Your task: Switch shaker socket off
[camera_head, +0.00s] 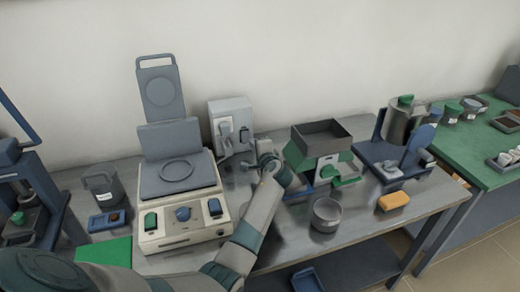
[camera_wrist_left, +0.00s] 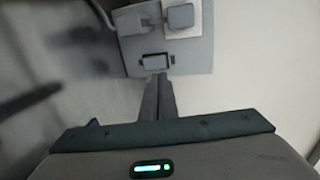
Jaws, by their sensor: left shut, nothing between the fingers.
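The grey socket box (camera_head: 231,125) stands at the back of the bench against the wall, with a pale plate and a dark fitting on its front. In the left wrist view the socket box (camera_wrist_left: 190,53) fills the top. It shows a grey block on a white plate (camera_wrist_left: 180,17) and a dark-framed rocker switch (camera_wrist_left: 155,61). My left gripper (camera_head: 254,143) is at the box's right front side. In the left wrist view its shut, empty fingers (camera_wrist_left: 156,77) point at the rocker's lower edge; I cannot tell whether they touch it. The rocker's position is unclear.
A beige device (camera_head: 180,225) with a raised lid stands left of my arm. A green unit with a dark open box (camera_head: 320,140) stands close on the right.

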